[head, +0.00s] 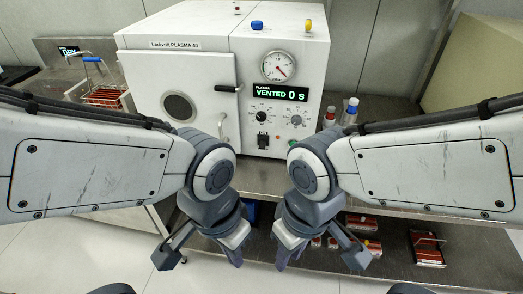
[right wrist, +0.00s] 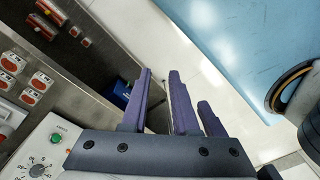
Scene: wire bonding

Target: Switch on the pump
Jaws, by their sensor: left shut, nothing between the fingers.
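The white plasma machine (head: 180,62) stands on the metal bench, and its display (head: 282,93) reads VENTED 0 s. The lettering by the switch is too small to read surely. My left gripper (head: 236,260) is shut and empty, pointing down in front of the bench. My right gripper (head: 285,262) hangs beside it, empty, with a gap between its purple fingers in the right wrist view (right wrist: 160,80). Neither touches the machine.
A wire basket (head: 103,97) stands left of the machine, and bottles (head: 350,111) stand to its right. Several red-and-white parts lie on the lower shelf (head: 390,268). The machine's closed door has a handle (head: 222,125).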

